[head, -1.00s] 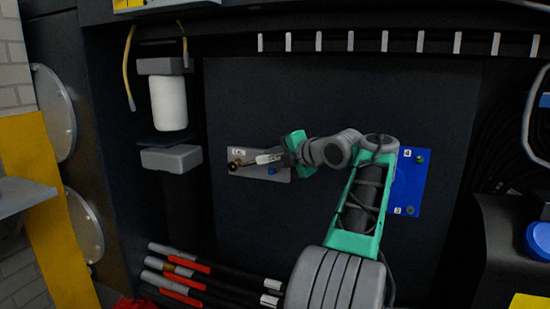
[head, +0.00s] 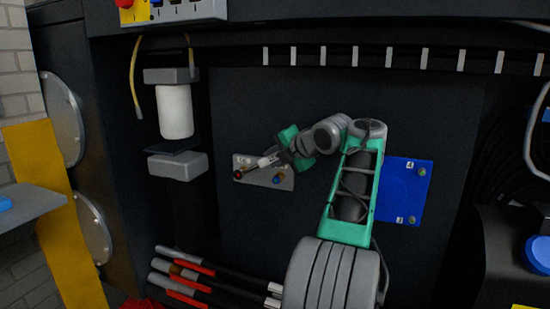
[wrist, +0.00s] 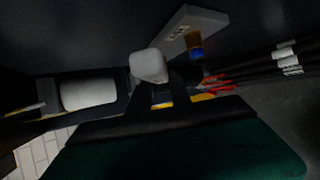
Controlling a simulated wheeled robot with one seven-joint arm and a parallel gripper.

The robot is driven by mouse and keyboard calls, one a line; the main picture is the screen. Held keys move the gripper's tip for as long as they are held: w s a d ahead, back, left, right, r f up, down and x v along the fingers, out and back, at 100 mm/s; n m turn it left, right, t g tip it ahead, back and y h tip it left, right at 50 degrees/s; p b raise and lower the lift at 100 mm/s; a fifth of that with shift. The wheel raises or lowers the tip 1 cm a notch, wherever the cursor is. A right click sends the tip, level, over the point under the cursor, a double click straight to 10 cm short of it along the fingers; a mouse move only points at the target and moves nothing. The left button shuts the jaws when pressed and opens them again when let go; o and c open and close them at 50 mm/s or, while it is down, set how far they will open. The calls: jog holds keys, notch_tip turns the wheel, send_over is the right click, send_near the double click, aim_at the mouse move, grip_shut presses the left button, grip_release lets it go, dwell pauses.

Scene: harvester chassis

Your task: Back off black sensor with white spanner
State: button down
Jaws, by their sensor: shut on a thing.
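My gripper (head: 281,158) is shut on the white spanner (head: 267,161), in front of a small grey plate (head: 266,183). In the wrist view my gripper (wrist: 160,92) has its dark fingers on the blocky white end of the spanner (wrist: 148,66). A thin dark part runs from the spanner towards a small dark, reddish fitting (head: 238,175) at the plate's left end, probably the black sensor. I cannot tell whether they touch. A blue sensor with a brass part (head: 277,179) sits on the plate's right side and also shows in the wrist view (wrist: 196,52).
A blue plate (head: 405,195) is right of my arm. A white cylinder (head: 175,112) between grey blocks stands at the left. Several black rods with red and grey bands (head: 190,277) lie below. The dark panel around the plate is mostly bare.

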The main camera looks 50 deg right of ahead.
jog(key=shift+r, duration=0.1)
jog(key=w+r+g+p, duration=0.1)
jog(key=p, duration=0.1)
jog(key=w+r+p, duration=0.1)
jog(key=p, duration=0.1)
jog(key=shift+a+r+n+g, duration=0.25)
jog(key=shift+a+n+g, duration=0.05)
jog(key=shift+n+g, duration=0.1)
jog(key=shift+w+a+r+n+g+h+p, duration=0.2)
jog(key=shift+w+r+g+p, duration=0.35)
jog(key=shift+p, duration=0.35)
jog(key=shift+w+a+r+n+g+h+p, duration=0.1)
jog(key=shift+w+a+r+g+h+p, duration=0.1)
jog(key=shift+w+r+g+p, duration=0.55)
jog(key=shift+s+f+t, duration=0.15)
jog(key=shift+f+t, duration=0.05)
jog(key=shift+t, duration=0.1)
